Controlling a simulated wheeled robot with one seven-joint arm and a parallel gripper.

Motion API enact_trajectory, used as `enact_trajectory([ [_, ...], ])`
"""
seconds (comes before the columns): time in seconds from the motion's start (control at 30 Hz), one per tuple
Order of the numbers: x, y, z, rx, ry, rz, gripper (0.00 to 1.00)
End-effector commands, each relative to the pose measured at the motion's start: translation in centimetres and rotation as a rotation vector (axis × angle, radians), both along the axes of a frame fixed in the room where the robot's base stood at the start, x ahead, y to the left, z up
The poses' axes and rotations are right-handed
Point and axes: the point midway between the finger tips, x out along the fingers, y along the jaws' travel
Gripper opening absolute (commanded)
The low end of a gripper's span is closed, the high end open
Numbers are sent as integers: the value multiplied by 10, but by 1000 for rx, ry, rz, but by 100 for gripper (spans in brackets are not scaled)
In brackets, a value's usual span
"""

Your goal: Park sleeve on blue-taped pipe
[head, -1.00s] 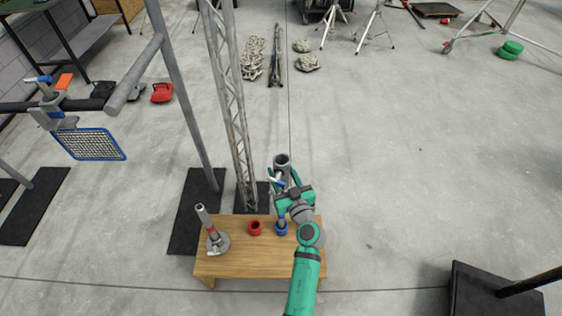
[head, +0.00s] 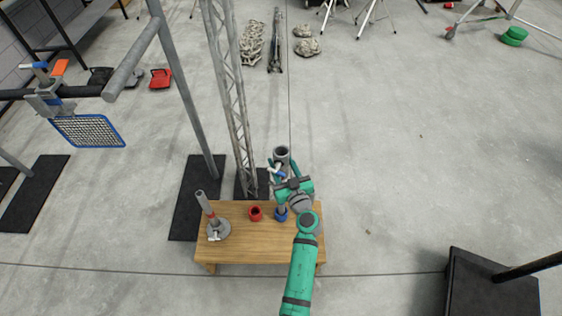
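My gripper (head: 278,176), with green fingers, is above the back right of the wooden table (head: 240,250). It appears shut on a hollow grey tube, probably the sleeve (head: 282,153), whose open mouth faces up. A small white and blue handle shows at its side. Its lower part is hidden by my gripper. Just below my gripper in the picture, a blue collar (head: 281,216) sits on the table with a short grey piece in it; I cannot tell whether this is the blue-taped pipe. A grey pipe with a red band (head: 206,207) leans from a round base at the table's left.
A red collar (head: 255,214) sits between the banded pipe and the blue collar. A lattice truss (head: 233,120) and a grey upright pole (head: 183,90) stand close behind the table. A clamp with a blue-framed mesh (head: 88,131) hangs at left.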

Motion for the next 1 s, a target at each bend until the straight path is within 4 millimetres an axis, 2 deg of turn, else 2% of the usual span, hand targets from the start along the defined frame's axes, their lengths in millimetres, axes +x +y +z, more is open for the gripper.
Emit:
enact_trajectory([
  [0.63, 0, -1, 1, 1, -2, -2, 4],
  [1.0, 0, -3, -6, 1, -2, -4, 4],
])
